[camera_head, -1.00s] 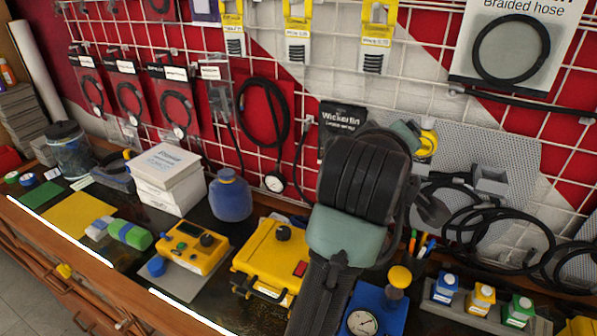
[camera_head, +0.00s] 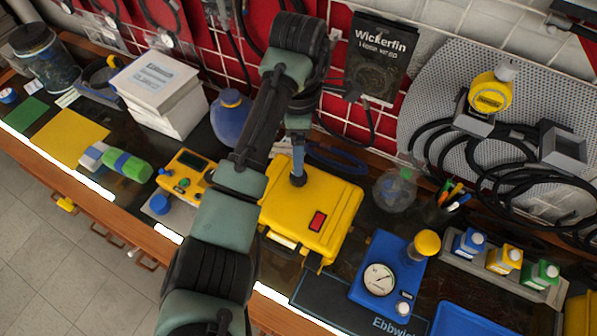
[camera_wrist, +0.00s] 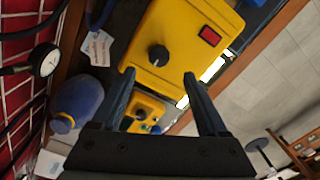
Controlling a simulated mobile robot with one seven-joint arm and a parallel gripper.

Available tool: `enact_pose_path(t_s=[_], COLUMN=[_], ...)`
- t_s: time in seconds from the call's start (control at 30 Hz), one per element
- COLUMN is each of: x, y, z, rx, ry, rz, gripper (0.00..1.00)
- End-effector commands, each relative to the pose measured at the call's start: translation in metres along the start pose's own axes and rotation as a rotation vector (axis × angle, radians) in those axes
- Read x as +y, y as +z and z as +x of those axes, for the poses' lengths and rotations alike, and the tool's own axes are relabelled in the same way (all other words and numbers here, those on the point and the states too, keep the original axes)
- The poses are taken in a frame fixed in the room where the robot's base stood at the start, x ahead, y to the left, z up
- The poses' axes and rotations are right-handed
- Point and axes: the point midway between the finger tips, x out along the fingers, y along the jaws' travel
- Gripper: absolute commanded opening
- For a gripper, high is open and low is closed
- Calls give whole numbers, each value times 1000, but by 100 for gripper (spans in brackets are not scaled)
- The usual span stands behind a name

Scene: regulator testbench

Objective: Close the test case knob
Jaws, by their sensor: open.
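The test case (camera_head: 335,205) is a yellow box with a red rectangular switch (camera_head: 317,221) on its lid. Its black round knob (camera_wrist: 158,55) shows in the wrist view on the lid. In the head view the knob is hidden behind my gripper (camera_head: 298,178), which points down over the left part of the lid. In the wrist view the two fingers of my gripper (camera_wrist: 159,75) are spread apart and empty. The knob lies just beyond the fingertips, between their lines. I cannot tell the exact gap.
A yellow multimeter-like device (camera_head: 184,177) and a blue bottle (camera_head: 229,118) stand left of the case. A clear round flask (camera_head: 396,190) and a blue gauge block (camera_head: 388,275) stand right. The red wall grid (camera_head: 340,125) rises behind.

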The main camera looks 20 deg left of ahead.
Motion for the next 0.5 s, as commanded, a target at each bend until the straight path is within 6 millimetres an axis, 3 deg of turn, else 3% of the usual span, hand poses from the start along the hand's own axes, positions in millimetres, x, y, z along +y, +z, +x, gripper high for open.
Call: enact_pose_path(t_s=[0.03,0.13,0.5], x=[0,-1,0], y=[0,0,0], z=[16,35,78], rx=[-1,0,0], ry=[-3,-3,1], rz=[-1,0,1], gripper=[77,77,77])
